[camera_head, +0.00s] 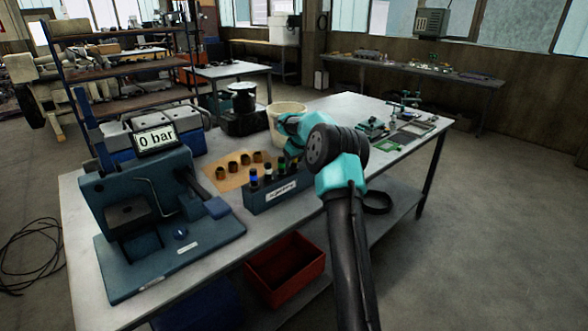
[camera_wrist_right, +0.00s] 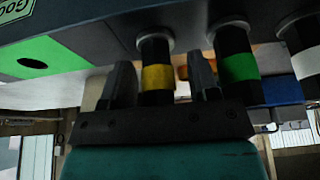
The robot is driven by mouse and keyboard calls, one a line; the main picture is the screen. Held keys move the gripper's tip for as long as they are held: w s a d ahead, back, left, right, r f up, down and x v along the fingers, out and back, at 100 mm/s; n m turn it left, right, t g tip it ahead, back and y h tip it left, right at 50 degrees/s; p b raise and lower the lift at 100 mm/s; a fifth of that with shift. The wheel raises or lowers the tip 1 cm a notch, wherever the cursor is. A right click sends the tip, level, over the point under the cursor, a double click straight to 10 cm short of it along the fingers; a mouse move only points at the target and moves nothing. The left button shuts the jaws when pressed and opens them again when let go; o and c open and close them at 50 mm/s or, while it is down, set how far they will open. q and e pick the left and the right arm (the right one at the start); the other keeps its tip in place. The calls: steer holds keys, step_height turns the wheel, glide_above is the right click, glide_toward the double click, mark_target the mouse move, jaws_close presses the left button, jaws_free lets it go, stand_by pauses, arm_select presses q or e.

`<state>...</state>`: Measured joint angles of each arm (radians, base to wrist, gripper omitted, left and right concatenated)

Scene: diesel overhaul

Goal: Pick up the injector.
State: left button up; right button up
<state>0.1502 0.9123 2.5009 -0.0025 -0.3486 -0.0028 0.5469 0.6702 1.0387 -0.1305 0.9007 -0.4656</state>
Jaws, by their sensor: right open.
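A blue-grey rack (camera_head: 272,197) with a label on its front stands on the workbench (camera_head: 85,268) and holds several dark upright injectors with coloured bands. The blue-banded injector (camera_head: 254,178) is at its left end. My right gripper (camera_wrist_right: 161,70) is open at the rack's right end. In the right wrist view its fingers stand on either side of the yellow-banded injector (camera_wrist_right: 156,80), with gaps showing. The green-banded injector (camera_wrist_right: 239,68) is just beside the right-hand finger. In the head view my arm hides the fingertips. My left gripper is not in view.
A test stand (camera_head: 150,190) with a "0 bar" display is left of the rack. A brown mat (camera_head: 238,184) with several copper-coloured cups lies behind it. A cream bucket (camera_head: 285,112) stands behind my gripper. A red bin (camera_head: 285,268) is below the bench top.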

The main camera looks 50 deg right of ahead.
steer(key=shift+f, duration=0.1)
stand_by(0.4)
jaws_close()
stand_by(0.3)
